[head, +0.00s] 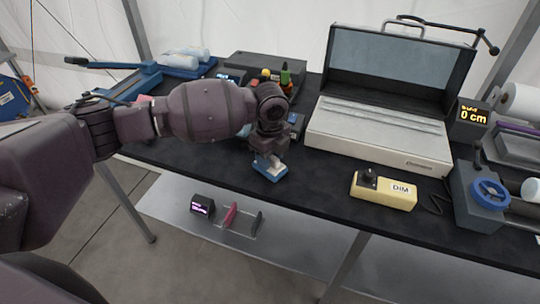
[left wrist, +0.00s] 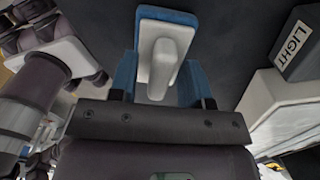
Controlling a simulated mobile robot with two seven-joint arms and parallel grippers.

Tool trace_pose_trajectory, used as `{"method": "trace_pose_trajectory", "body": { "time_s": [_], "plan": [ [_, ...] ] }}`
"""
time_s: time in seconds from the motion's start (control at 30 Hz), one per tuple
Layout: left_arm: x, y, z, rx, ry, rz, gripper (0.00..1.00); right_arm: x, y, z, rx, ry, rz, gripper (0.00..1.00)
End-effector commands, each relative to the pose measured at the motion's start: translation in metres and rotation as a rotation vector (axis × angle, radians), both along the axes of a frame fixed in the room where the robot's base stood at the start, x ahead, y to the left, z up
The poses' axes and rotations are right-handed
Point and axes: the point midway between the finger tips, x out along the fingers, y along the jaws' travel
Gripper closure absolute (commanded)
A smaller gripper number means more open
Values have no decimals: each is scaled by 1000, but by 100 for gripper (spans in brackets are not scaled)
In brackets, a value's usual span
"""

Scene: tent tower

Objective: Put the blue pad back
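The blue pad (head: 270,170) has a blue base and a white upper part with a handle. It is at the front edge of the dark table in the head view, right below my left gripper (head: 268,150). In the left wrist view the pad (left wrist: 168,52) points away from me, its white handle lying between the two blue fingers of my left gripper (left wrist: 158,80). The fingers stand apart, with a narrow gap beside the handle on the left; the handle looks slightly tilted between them. My right gripper is not in view.
A grey-white case (head: 375,135) with its lid up stands right of the pad. A yellow DIM box (head: 385,190) and a device with a blue wheel (head: 487,195) are farther right. A lower shelf (head: 300,235) holds a small display (head: 202,206).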

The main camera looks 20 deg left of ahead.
Motion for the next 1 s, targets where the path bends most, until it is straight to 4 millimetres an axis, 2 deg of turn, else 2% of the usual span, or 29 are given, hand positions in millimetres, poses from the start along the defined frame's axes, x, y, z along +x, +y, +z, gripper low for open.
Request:
{"method": "trace_pose_trajectory", "body": {
  "time_s": [0.17,0.27,0.7,0.9,1.0],
  "plan": [
    [0,0,2,0,-1,0,56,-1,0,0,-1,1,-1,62],
    [0,0,9,0,-2,-1,56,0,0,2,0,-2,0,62],
    [0,0,89,0,-3,-1,56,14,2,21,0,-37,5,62],
    [0,0,114,0,-2,0,56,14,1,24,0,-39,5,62],
    [0,0,120,0,-1,0,56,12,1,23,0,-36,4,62]
  ]
}}
